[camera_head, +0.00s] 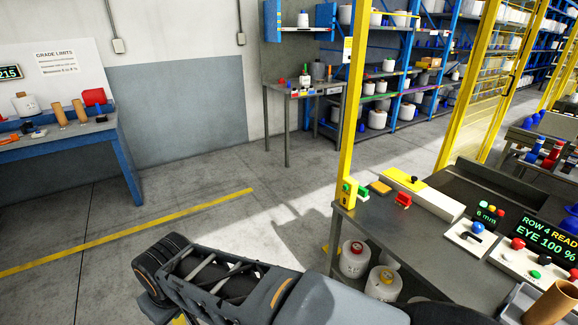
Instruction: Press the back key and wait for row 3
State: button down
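Any key labels are too small to read, so I cannot tell which is the back key. My arm crosses the bottom of the view. My gripper is not in view.
The bench (400,235) also bears a blue-knobbed box (471,234), a "6 mm" display (486,215) and a brown tube (552,303). A yellow post (352,110) stands at its left corner. White bobbins (354,259) stand on the floor below. Open floor (200,185) lies left.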

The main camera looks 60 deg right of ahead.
aim_at(507, 258)
jog(key=z, duration=3.35)
jog(key=i, duration=1)
